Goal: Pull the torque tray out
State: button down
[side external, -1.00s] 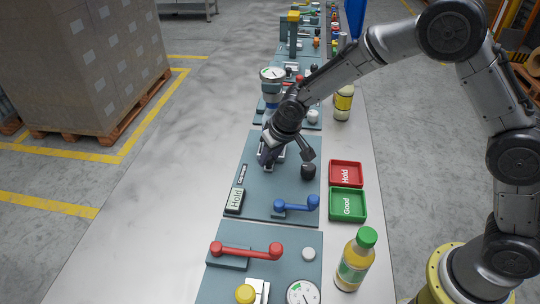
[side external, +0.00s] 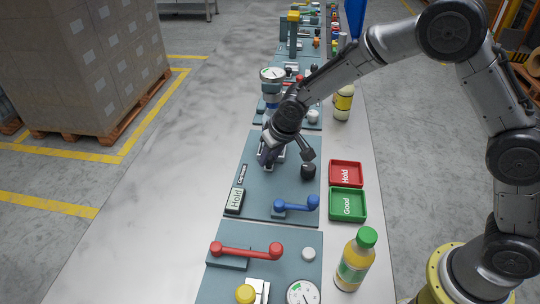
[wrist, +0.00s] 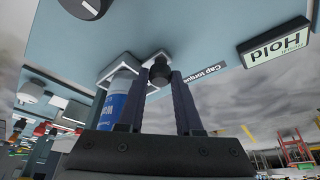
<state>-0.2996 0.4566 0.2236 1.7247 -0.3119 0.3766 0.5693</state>
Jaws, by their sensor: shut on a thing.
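The torque tray (wrist: 112,68) is a pale, square-framed piece on the blue-grey panel beside the "Cap torque" label (wrist: 198,75) in the wrist view. A bottle with a blue label (wrist: 118,98) is in it. A black knob (wrist: 160,70) is at the tray's side, between the fingertips. My gripper (wrist: 160,76) is shut on this knob. In the side external view my gripper (side external: 268,158) is low over the middle panel (side external: 260,190), and my wrist hides most of the tray.
A "Hold" display (side external: 235,199) and a blue lever (side external: 296,205) are on the same panel, with a black knob (side external: 308,171). A red tray (side external: 346,173) and a green tray (side external: 347,204) lie to the right. The bench (side external: 150,210) is bare on the left.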

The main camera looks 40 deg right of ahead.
jog(key=s+a, duration=0.7)
jog(key=shift+s+a, duration=0.2)
jog(key=shift+s, duration=0.05)
dwell(0.4)
jog(key=c, duration=0.9)
grip_release()
jog(key=shift+a, duration=0.1)
jog(key=shift+o, duration=0.3)
jog(key=shift+s+r, duration=0.15)
jog(key=shift+r, duration=0.4)
jog(key=v, duration=1.2)
jog(key=shift+s+r, duration=0.25)
jog(key=shift+r, duration=0.1)
